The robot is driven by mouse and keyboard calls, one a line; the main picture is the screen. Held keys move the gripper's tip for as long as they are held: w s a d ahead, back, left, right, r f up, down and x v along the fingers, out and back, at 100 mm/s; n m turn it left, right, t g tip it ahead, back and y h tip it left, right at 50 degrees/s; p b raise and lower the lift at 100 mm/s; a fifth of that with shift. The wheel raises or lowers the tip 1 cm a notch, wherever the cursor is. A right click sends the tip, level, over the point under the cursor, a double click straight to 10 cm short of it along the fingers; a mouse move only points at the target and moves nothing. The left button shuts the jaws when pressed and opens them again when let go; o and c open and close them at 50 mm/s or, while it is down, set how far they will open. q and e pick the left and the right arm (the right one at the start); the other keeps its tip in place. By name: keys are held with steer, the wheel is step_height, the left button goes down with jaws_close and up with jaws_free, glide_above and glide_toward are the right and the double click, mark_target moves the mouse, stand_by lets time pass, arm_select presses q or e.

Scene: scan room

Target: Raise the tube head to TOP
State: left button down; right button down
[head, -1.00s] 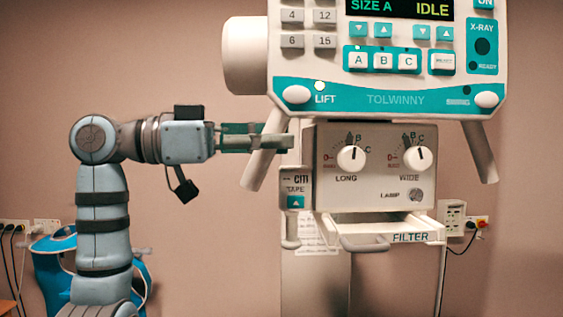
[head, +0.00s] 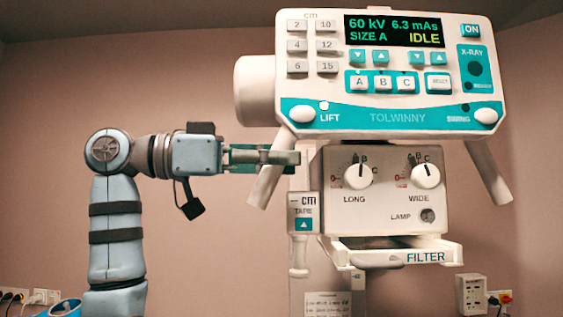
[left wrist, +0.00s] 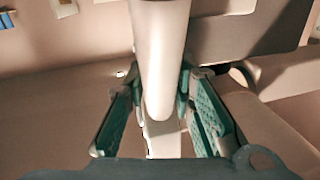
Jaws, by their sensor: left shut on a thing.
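The white tube head (head: 390,190) hangs at centre right, with a control panel reading IDLE and a collimator box with LONG and WIDE knobs below. Two pale handles slant down from it, the left handle (head: 262,187) and the right handle (head: 488,170). My left gripper (head: 272,158) is shut around the left handle. The left wrist view shows the pale handle (left wrist: 160,70) between the green finger pads. A small lamp (head: 324,105) above the LIFT label looks lit; the LIFT button (head: 302,115) is beside it. My right gripper is out of view.
A tape unit (head: 303,213) hangs left of the collimator, and a filter tray (head: 395,252) sticks out below it. Wall sockets (head: 470,293) are at the lower right.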

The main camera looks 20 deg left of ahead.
arm_select(q)
steer(key=c, duration=1.3)
jaws_free()
steer(key=shift+c, duration=0.2)
steer(key=v, duration=1.1)
steer(key=shift+s+a, duration=0.2)
steer(key=shift+a, duration=0.1)
steer(key=shift+f, duration=0.1)
